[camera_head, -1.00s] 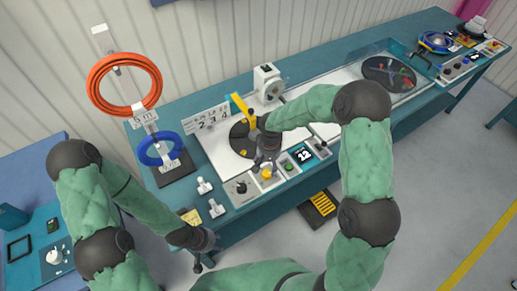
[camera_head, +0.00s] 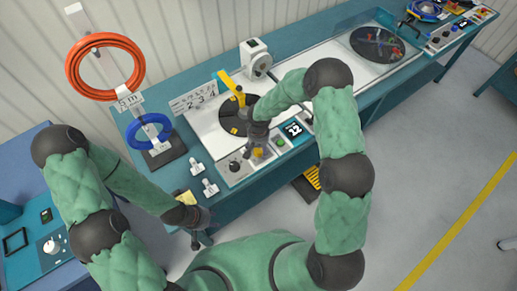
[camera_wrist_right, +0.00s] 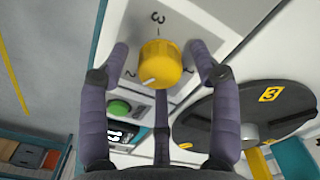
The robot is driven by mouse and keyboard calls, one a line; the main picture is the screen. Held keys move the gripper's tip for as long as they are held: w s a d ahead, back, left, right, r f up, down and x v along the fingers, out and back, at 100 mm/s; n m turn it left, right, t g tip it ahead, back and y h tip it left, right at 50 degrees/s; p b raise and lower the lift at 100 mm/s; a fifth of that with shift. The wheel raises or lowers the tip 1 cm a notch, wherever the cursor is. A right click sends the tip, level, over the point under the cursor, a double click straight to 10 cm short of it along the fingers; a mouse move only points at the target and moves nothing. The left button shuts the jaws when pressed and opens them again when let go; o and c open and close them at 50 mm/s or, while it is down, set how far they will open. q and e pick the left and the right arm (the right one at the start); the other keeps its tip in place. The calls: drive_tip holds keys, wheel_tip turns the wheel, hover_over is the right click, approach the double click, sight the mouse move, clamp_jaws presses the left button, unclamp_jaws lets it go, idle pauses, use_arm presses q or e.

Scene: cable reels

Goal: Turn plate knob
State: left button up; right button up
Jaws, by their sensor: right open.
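The yellow plate knob (camera_wrist_right: 160,62) sits on a pale panel in the right wrist view, with numerals printed around it. Its white pointer mark faces the lower left of that view, near a "2". A "3" is printed above it. My right gripper (camera_wrist_right: 163,68) is open, with fingers on either side of the knob and visible gaps to it. In the head view, my right gripper (camera_head: 257,150) is at the knob (camera_head: 258,153) on the front control strip. My left gripper (camera_head: 197,238) hangs low near the bench's front edge; its fingers are too small to judge.
A dark round plate (camera_head: 235,117) with a yellow arm (camera_head: 230,86) lies behind the control strip. A green button (camera_wrist_right: 119,107) and a display (camera_head: 293,129) are beside the knob. Orange (camera_head: 75,73) and blue (camera_head: 140,133) cable coils hang on stands at left.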

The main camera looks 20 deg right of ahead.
drive_tip(key=c, duration=1.1)
drive_tip(key=shift+c, duration=0.2)
